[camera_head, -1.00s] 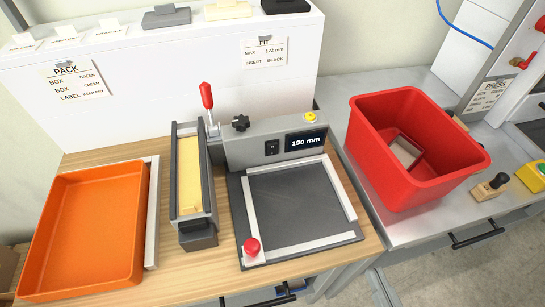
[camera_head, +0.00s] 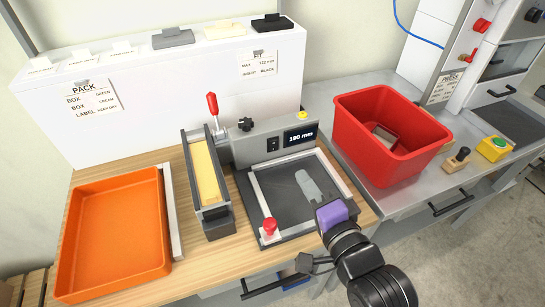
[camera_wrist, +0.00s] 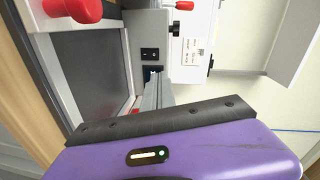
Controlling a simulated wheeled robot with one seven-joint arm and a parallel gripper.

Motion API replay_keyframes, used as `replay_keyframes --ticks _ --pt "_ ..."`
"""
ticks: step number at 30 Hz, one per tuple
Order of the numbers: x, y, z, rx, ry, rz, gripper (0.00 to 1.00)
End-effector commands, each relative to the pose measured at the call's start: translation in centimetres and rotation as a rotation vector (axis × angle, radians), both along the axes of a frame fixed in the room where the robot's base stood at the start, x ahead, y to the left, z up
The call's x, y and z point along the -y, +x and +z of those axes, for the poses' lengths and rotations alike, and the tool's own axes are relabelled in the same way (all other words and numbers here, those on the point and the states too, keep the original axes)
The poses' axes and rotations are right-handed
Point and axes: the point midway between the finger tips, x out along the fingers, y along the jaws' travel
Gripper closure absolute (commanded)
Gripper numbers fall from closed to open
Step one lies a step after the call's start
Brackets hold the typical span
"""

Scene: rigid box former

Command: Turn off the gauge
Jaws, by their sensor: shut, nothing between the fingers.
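The gauge (camera_head: 240,145) is a grey housing at the back of a dark plate. Its display (camera_head: 300,135) is lit with a mm reading. A black rocker switch (camera_head: 272,145) sits left of the display; it also shows in the wrist view (camera_wrist: 150,54). My gripper (camera_head: 301,174), with a purple body, is over the dark plate, in front of the gauge. Its fingers are shut and empty. In the wrist view the fingertips (camera_wrist: 154,73) appear just below the switch; I cannot tell whether they touch the housing.
A red-handled lever (camera_head: 212,104) and a yellow-filled channel (camera_head: 206,172) stand left of the gauge. A red knob (camera_head: 269,227) is at the plate's front-left corner. An orange tray (camera_head: 115,235) lies further left. A red bin (camera_head: 385,150) stands to the right.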

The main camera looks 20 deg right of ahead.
Motion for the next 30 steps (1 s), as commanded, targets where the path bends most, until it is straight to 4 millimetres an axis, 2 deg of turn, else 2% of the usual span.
replay_keyframes --ticks 3,7,20,25,30 --pt "0.0 -0.2 -1.4 -0.053 0.121 -0.018 1.0" --pt "0.0 -0.3 -1.9 -0.073 0.196 -0.032 1.0" --pt "0.0 -0.3 -1.9 -0.072 0.217 -0.034 1.0" --pt "0.0 1.0 -2.1 -0.071 0.216 -0.035 1.0" --pt "-0.1 4.0 -2.6 -0.07 0.216 -0.032 1.0"
